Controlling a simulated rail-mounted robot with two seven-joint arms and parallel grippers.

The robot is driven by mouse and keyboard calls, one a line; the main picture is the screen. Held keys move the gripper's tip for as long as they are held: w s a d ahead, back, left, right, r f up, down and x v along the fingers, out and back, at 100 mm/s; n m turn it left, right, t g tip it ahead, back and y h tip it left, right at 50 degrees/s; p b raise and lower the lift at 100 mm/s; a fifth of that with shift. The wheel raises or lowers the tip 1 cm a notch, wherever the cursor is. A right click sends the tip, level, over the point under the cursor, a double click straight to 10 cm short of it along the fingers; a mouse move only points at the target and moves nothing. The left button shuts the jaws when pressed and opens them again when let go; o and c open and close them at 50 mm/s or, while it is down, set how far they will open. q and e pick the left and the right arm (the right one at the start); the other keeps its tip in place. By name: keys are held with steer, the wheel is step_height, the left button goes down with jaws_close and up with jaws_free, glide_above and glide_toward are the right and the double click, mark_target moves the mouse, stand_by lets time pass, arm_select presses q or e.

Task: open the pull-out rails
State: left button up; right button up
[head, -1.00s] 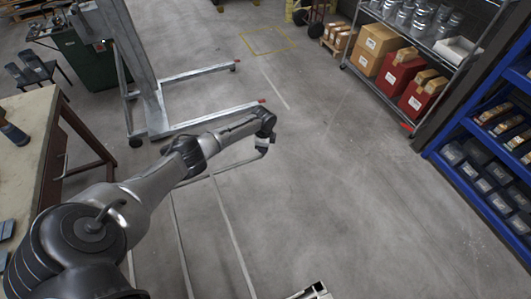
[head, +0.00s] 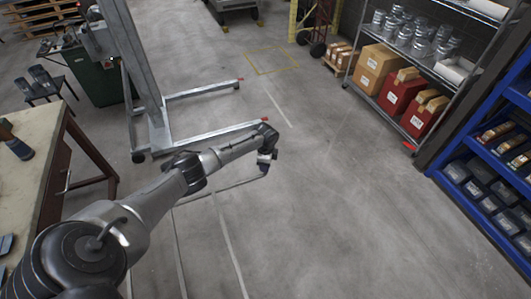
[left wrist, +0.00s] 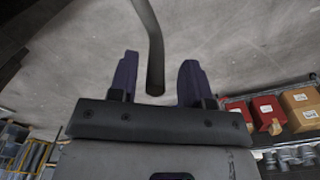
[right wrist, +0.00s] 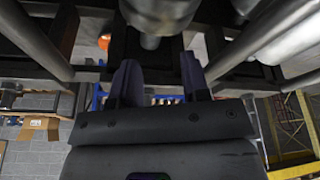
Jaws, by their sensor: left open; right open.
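Thin metal pull-out rails (head: 228,240) run along above the floor from the bottom of the head view, joined by a crossbar (head: 218,190) that reaches to my left gripper (head: 265,163). In the left wrist view, a dark rod (left wrist: 151,45), apparently part of these rails, comes down between the two spread fingers of the left gripper (left wrist: 155,82). I cannot tell whether they touch it. My right gripper (right wrist: 158,85) shows only in the right wrist view. Its fingers are apart, close to a grey rounded metal part (right wrist: 160,15) and several tubes (right wrist: 35,40).
A wheeled metal lift (head: 150,100) stands at the left beyond my arm. A workbench (head: 35,140) is at the far left. A shelf with boxes (head: 400,100) and blue racks (head: 480,190) line the right. The middle floor is clear.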

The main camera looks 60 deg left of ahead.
arm_select(q)
step_height(320, 180, up, 13)
steer(key=shift+f, duration=0.15)
arm_select(e)
steer(key=shift+r, duration=0.25)
stand_by(0.6)
steer(key=shift+d, duration=0.1)
